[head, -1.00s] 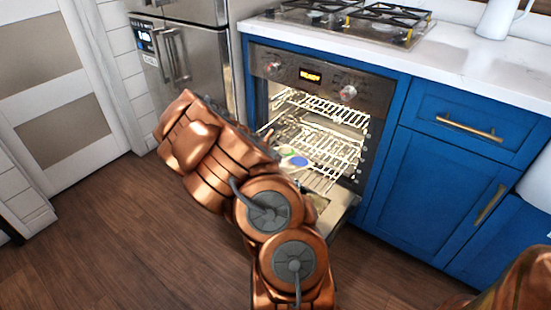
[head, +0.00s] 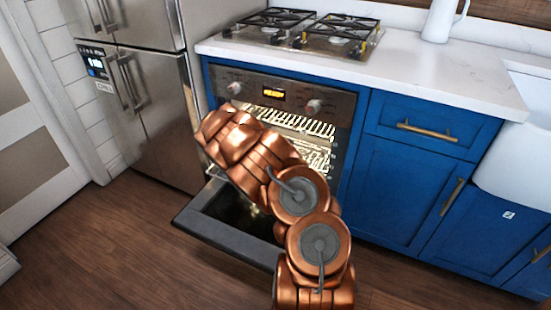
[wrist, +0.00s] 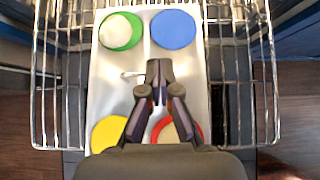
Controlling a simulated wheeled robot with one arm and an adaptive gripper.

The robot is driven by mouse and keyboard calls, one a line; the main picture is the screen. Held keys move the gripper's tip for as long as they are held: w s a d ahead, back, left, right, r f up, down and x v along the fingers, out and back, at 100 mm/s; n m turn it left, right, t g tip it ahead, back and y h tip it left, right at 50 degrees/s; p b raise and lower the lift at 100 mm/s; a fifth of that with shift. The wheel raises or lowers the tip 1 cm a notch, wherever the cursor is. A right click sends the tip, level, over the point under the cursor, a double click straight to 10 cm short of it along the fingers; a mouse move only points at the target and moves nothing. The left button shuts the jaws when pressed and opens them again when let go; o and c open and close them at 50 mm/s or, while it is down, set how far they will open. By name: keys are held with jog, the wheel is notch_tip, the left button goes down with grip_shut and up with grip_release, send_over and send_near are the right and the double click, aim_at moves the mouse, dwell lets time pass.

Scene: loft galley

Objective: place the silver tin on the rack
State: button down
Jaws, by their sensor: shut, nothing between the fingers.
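The silver tin (wrist: 192,75) is a pale oblong tray in the wrist view. It bears round coloured pieces: a green one with a cream middle, a blue one, a yellow one and a red-rimmed one. It lies over the wire rack (wrist: 42,100), whose wires show on both sides. My gripper (wrist: 159,72) is shut and empty above the middle of the tin, hiding part of it. I cannot tell whether the fingertips touch it. In the head view my arm hides the tin; some oven rack wires (head: 310,124) show behind it.
The oven door (head: 225,237) is folded down below the lit oven. Blue cabinets (head: 400,185) stand to the right and a steel fridge (head: 150,120) to the left. A gas hob (head: 300,33) sits on the white counter above. The wooden floor (head: 120,250) is clear at front left.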

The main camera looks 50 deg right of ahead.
dwell(0.4)
jog(key=a, duration=0.2)
jog(key=s+a, duration=0.1)
jog(key=a, duration=0.1)
jog(key=p+v, duration=0.1)
jog(key=v, duration=0.9)
jog(key=shift+s+d, duration=0.1)
dwell(0.3)
